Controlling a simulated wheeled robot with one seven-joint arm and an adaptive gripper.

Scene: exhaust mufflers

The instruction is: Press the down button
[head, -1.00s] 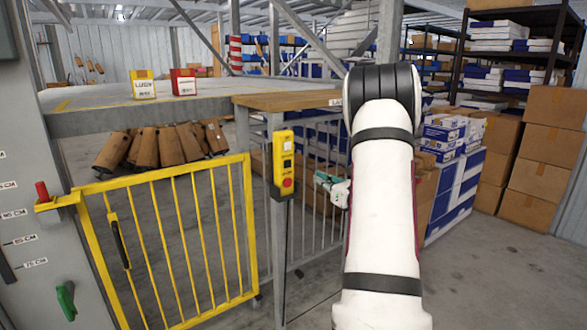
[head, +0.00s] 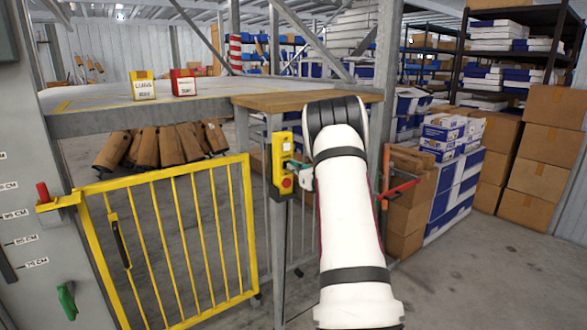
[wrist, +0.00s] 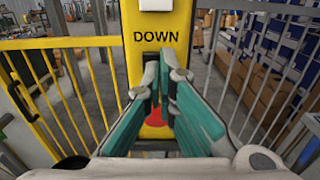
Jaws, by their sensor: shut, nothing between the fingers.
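The yellow control box (head: 283,150) is fixed to a grey post, with a white button above, a dark one in the middle and a red one at the bottom. In the wrist view its panel carries the word DOWN (wrist: 156,38). My gripper (wrist: 160,78) is shut, its teal fingers pointing at the panel just below that word. The fingertips cover most of the dark down button. I cannot tell whether they touch it. The red button (wrist: 156,116) shows partly between the fingers, and the white button (wrist: 157,4) is at the top edge.
A yellow barred gate (head: 180,235) stands left of the post. A wooden board (head: 280,101) lies above the box. Cardboard boxes (head: 540,150) and shelving stand at right. Several brown mufflers (head: 160,146) are behind the gate. The floor at lower right is clear.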

